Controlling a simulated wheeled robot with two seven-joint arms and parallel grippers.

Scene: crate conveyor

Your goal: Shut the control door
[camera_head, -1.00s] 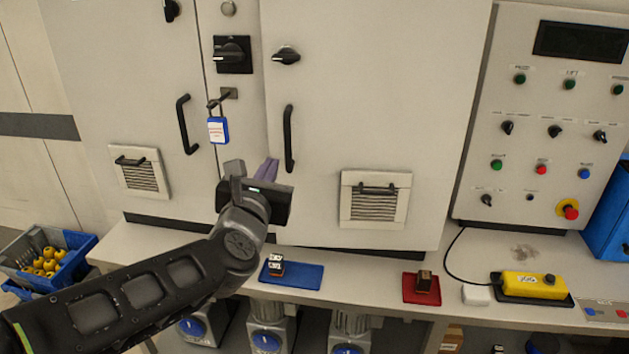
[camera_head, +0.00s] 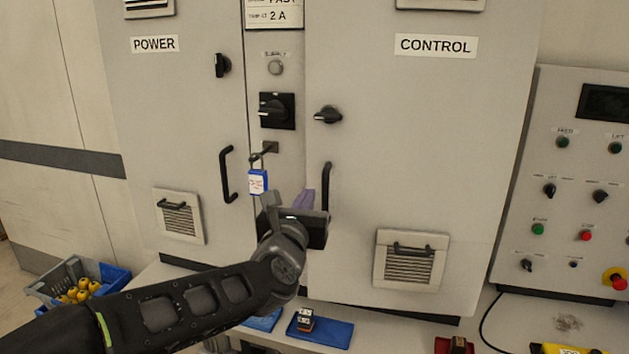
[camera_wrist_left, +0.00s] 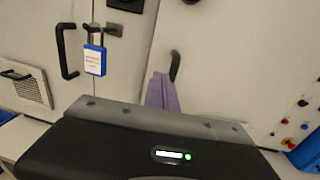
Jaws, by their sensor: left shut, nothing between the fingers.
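The control door (camera_head: 415,150) is the right-hand grey cabinet door, labelled CONTROL. It looks flush or nearly flush with the cabinet front; I cannot tell whether a small gap is left. Its black bar handle (camera_head: 327,185) is on its left edge, with a black turn knob (camera_head: 327,115) above. My left gripper (camera_head: 290,208) is shut and empty, in front of the door's lower left edge, just left of and below the handle. Whether it touches the door is unclear. A purple cloth-like piece (camera_wrist_left: 162,92) shows beyond the gripper in the left wrist view. My right gripper is not in view.
The power door (camera_head: 180,120) is at left, with a blue padlock (camera_head: 258,182) on the strip between the doors. A ledge below holds a blue tray (camera_head: 330,335). A button panel (camera_head: 560,180) stands at right.

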